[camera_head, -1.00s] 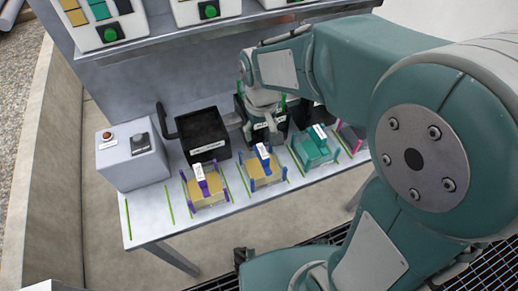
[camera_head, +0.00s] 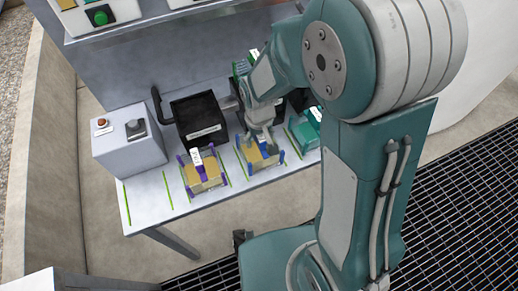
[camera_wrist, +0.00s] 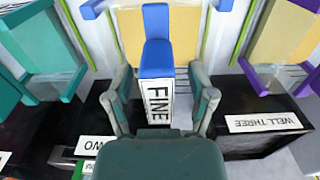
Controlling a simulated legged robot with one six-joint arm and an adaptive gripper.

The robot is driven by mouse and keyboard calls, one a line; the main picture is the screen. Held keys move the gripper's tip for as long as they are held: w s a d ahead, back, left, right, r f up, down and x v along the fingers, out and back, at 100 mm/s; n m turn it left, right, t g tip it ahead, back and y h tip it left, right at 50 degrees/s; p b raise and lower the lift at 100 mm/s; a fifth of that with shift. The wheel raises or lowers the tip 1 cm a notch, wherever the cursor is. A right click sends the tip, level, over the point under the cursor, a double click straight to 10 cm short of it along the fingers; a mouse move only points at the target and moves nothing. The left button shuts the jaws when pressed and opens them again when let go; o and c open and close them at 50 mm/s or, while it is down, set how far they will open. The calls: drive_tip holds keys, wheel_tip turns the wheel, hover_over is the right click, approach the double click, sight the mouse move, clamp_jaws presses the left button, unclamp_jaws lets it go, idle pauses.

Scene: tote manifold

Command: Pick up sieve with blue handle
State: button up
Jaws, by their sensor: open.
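The sieve with blue handle (camera_head: 257,159) has a yellow body and blue corner posts. It rests on the bench in the head view, partly hidden by my gripper (camera_head: 261,136). In the wrist view its upright blue handle (camera_wrist: 157,50) bears a white label reading "FINE". My gripper (camera_wrist: 160,85) is open there, with one finger on each side of the handle and label. Gaps show between the fingers and the handle. I cannot tell how far above the sieve body the fingertips are.
A purple-handled yellow sieve (camera_head: 204,173) stands left of it, and a teal one (camera_head: 303,131) right, in the head view. Black boxes (camera_head: 198,118) stand behind. A grey control box (camera_head: 128,143) is at the bench's left end. A shelf hangs above.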

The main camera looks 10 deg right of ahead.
drive_tip(key=shift+f, duration=0.1)
clamp_jaws()
idle(0.3)
